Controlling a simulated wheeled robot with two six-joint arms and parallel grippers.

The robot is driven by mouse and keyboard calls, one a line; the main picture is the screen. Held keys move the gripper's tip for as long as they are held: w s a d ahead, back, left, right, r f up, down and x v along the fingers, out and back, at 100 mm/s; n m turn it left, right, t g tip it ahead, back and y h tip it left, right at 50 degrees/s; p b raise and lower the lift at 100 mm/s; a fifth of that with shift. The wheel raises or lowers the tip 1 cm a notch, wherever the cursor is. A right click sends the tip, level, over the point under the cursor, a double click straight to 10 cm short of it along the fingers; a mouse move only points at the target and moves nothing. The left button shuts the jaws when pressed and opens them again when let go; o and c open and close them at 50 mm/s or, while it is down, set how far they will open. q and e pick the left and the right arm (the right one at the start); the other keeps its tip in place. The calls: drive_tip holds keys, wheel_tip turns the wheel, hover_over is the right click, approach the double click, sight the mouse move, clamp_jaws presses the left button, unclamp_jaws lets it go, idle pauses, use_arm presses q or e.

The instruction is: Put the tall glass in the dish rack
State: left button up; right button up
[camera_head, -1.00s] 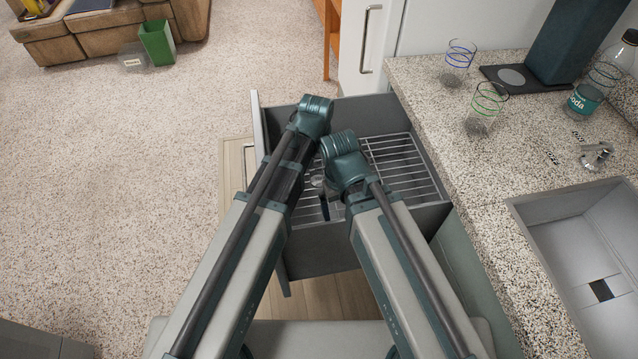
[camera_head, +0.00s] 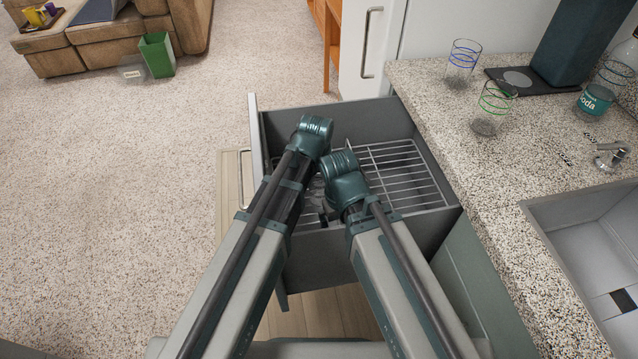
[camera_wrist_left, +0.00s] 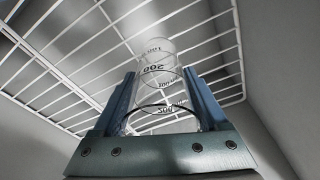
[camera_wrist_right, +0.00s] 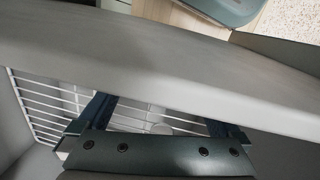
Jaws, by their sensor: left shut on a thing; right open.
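The dish rack (camera_head: 405,165) is a wire rack inside an open grey drawer (camera_head: 370,112); its wires (camera_wrist_left: 75,50) also show in the left wrist view. My left gripper (camera_wrist_left: 158,78) is shut on a clear tall glass (camera_wrist_left: 158,95) with dark rings and printed markings. The glass lies between the fingers and reaches toward the wires; I cannot tell whether it touches them. In the head view my arms largely hide the grippers and glass. My right gripper (camera_wrist_right: 162,122) is open, by the drawer wall, with rack wires and a pale round thing beyond its fingers.
A white door (camera_head: 360,50) stands behind the drawer. Open carpet (camera_head: 110,180) lies at left.

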use_arm(q)
drive_tip(key=shift+f+b, duration=0.3)
use_arm(e)
drive_tip(key=shift+f, duration=0.25)
use_arm(q)
drive_tip(key=o, duration=1.5)
drive_tip(key=shift+r, duration=0.1)
use_arm(e)
drive_tip(key=shift+r, duration=0.1)
use_arm(q)
drive_tip(key=shift+o, duration=0.2)
drive_tip(key=shift+r+p, duration=0.15)
drive_tip(key=shift+p, duration=0.15)
use_arm(e)
drive_tip(key=shift+r, duration=0.15)
use_arm(q)
wheel_tip(320, 180, up, 12)
drive_tip(key=s+p, duration=0.1)
drive_tip(key=p, duration=1.1)
drive_tip(key=shift+s+a, duration=0.2)
drive_tip(key=shift+s, duration=0.2)
use_arm(e)
wheel_tip(320, 180, up, 12)
